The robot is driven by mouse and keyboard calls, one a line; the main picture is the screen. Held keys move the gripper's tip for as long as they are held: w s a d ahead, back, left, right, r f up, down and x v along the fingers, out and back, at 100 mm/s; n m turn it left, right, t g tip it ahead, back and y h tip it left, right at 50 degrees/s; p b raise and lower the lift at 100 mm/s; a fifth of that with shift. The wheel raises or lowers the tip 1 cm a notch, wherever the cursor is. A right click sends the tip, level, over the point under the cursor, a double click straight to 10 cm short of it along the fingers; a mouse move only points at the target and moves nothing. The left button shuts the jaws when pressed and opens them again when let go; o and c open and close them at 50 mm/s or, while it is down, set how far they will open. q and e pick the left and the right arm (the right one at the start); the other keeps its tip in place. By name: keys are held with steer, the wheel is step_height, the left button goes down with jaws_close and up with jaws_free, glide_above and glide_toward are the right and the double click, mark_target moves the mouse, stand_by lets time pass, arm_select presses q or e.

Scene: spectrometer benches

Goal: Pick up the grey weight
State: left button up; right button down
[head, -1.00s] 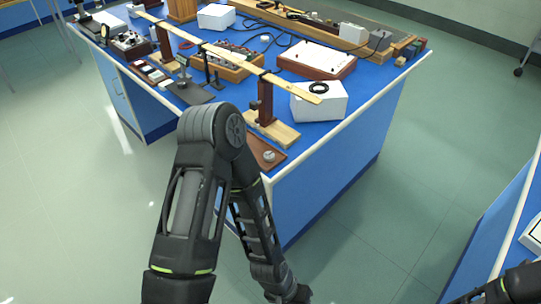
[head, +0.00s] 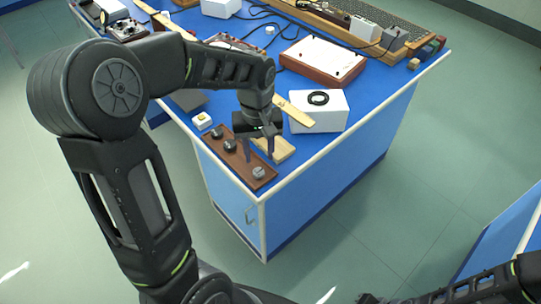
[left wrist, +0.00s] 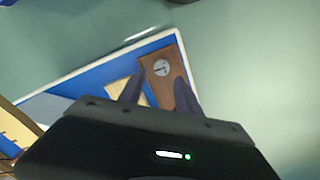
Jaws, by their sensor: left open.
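The grey weight (head: 259,172) stands near the front end of a long brown wooden tray (head: 241,163), close to the bench corner. It also shows in the left wrist view as a small round grey top (left wrist: 161,67) on the brown wood. My left gripper (head: 260,152) points down above the tray, just behind the weight, with its fingers apart and nothing between them. In the left wrist view the two fingers (left wrist: 158,85) reach up on either side of the tray, with the weight just beyond their tips. My right arm shows only at the lower right; its jaws cannot be made out.
Two darker weights (head: 223,139) sit farther back on the tray. A light wooden base (head: 279,150) is right beside my gripper, with a white box (head: 319,111) and a pale beam (head: 294,111) behind it. Other instruments crowd the blue bench.

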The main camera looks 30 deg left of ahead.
mark_target(258, 172)
arm_select(q)
steer(key=shift+w+a+r, duration=0.25)
steer(key=shift+r, duration=0.15)
steer(key=shift+s, duration=0.1)
steer(key=shift+s, duration=0.1)
steer(key=shift+f, duration=1.3)
steer(key=shift+f+p, duration=0.55)
steer(key=shift+f, duration=2.1)
